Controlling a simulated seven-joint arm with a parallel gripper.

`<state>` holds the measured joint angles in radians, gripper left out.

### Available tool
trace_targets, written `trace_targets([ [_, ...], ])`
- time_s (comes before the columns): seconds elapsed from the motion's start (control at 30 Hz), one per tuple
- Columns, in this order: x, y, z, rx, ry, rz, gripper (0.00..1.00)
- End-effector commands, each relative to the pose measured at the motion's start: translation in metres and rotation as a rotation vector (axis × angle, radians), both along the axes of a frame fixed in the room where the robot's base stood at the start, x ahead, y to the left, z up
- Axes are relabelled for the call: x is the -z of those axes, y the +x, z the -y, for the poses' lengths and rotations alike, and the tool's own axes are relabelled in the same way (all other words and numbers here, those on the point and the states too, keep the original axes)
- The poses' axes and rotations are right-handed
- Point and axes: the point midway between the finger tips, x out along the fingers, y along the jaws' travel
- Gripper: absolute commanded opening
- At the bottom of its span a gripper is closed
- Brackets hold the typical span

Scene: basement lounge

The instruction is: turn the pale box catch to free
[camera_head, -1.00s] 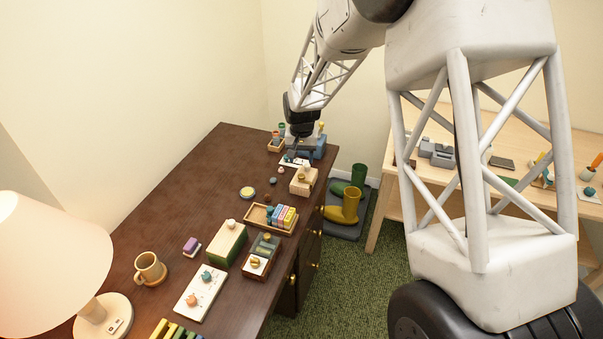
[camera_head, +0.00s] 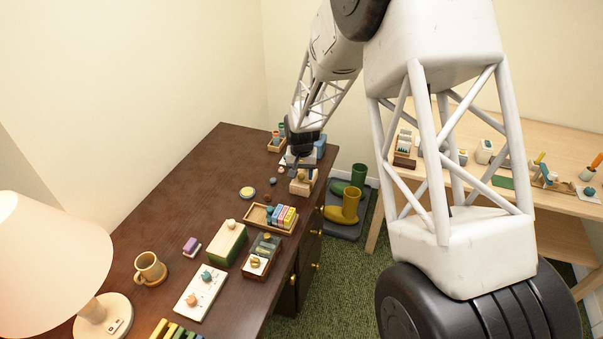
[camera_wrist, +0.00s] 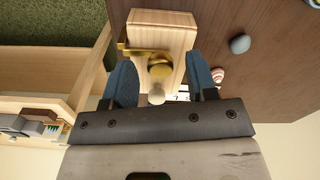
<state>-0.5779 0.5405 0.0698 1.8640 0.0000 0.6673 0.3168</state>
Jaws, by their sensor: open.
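The pale box (camera_head: 302,187) is a light wooden block near the right edge of the dark desk. In the wrist view, the pale box (camera_wrist: 165,20) carries a brass catch (camera_wrist: 158,66), a round knob with a flat bar reaching left toward the box's edge. My gripper (camera_head: 302,167) is over the box; in the wrist view its blue fingers (camera_wrist: 158,72) are spread on either side of the catch and hold nothing. A small pale knob (camera_wrist: 156,97) shows between the fingers. Contact with the box cannot be told.
A tray of coloured blocks (camera_head: 258,216) and a green box (camera_head: 226,243) stand nearer on the desk. A grey stone-like piece (camera_wrist: 240,44) and a striped piece (camera_wrist: 218,75) lie right of the box.

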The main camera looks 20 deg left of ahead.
Motion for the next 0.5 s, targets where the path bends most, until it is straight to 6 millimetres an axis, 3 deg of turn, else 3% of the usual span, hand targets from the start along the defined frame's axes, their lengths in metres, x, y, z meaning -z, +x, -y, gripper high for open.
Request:
trace_targets([
  [0.17,-0.0001,0.0000,0.0000,0.000,0.000,0.000,0.49],
  [0.4,-0.0001,0.0000,0.0000,0.000,0.000,0.000,0.12],
  [0.5,-0.0001,0.0000,0.0000,0.000,0.000,0.000,0.03],
])
